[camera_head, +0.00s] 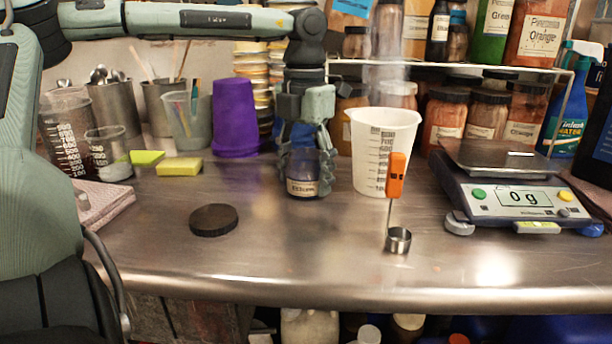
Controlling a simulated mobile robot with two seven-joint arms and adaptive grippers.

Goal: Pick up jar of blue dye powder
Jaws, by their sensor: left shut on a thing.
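The jar of blue dye powder (303,186) is a small, clear, upright jar with a pale label and dark contents, near the middle of the table. My left gripper (304,160) comes down from above and is shut on the jar, a finger on each side. The gripper hides part of the jar's upper portion. I cannot tell whether the jar's base touches the table. A round black lid (213,220) lies flat in front and to the left. My right gripper is not in view.
A white measuring cup (367,170) and an orange-handled scoop (397,240) stand right of the jar. A scale (520,195) reads 0 g. A purple bucket (235,118) and yellow sponge (179,167) are left. The front middle of the metal table (290,262) is clear.

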